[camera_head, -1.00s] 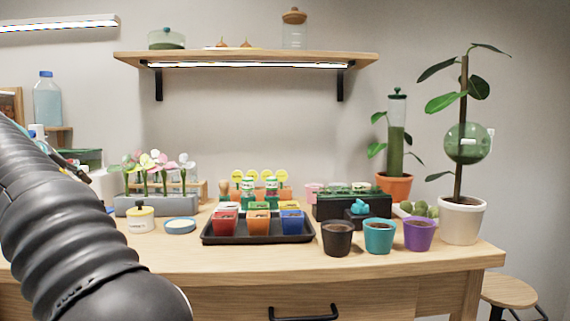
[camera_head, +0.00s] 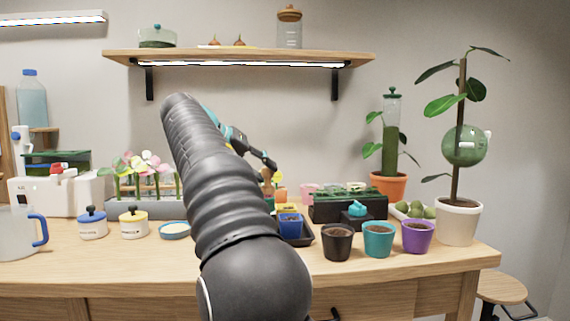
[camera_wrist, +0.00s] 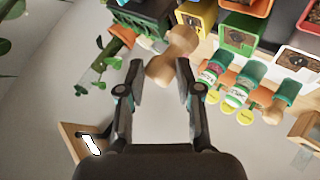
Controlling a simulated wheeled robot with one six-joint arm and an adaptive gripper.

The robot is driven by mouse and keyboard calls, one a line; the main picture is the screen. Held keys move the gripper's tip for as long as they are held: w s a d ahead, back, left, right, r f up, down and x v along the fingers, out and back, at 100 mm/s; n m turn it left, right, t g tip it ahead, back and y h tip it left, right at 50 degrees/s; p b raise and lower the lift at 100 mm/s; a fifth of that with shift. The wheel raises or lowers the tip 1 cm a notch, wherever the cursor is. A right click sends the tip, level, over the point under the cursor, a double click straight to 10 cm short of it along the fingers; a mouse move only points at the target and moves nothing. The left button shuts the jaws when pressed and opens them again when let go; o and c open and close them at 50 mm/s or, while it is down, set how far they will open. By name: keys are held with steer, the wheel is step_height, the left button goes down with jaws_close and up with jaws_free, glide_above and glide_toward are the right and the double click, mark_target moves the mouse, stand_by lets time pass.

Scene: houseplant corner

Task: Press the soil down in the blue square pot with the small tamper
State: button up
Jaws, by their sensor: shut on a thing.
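My gripper (camera_wrist: 160,70) is shut on the small wooden tamper (camera_wrist: 172,54), which sits between its fingertips in the wrist view. The tamper looks tilted there and is clear of the pots. In the head view my gripper (camera_head: 270,164) is small, above the back of the tray, partly behind my arm. The blue square pot (camera_head: 291,228) with brown soil stands on the tray's right side, just right of my arm. I cannot make out the blue pot surely in the wrist view.
My arm hides most of the black tray (camera_head: 309,238). Black (camera_head: 338,242), teal (camera_head: 378,240) and purple (camera_head: 417,237) round pots stand to the right. A dark planter box (camera_head: 350,207) is behind them. Seed bottles (camera_wrist: 237,94) and the green pot (camera_wrist: 238,33) show in the wrist view.

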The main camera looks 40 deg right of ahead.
steer(key=shift+s+d+f+m+g, duration=0.45)
steer(key=shift+s+d+f+m, duration=0.05)
steer(key=shift+s+d+f, duration=0.5)
steer(key=shift+s+d+f+m+g, duration=0.5)
steer(key=shift+s+d+f, duration=0.4)
steer(key=shift+s+f, duration=0.2)
steer(key=shift+f+b, duration=0.6)
steer(key=shift+b, duration=0.15)
steer(key=shift+f+b, duration=0.4)
steer(key=shift+f, duration=0.15)
steer(key=shift+r, duration=0.1)
step_height(320, 180, up, 2)
steer(key=shift+r+p, duration=0.2)
steer(key=shift+p, duration=1.05)
steer(key=shift+r, duration=2.25)
jaws_close()
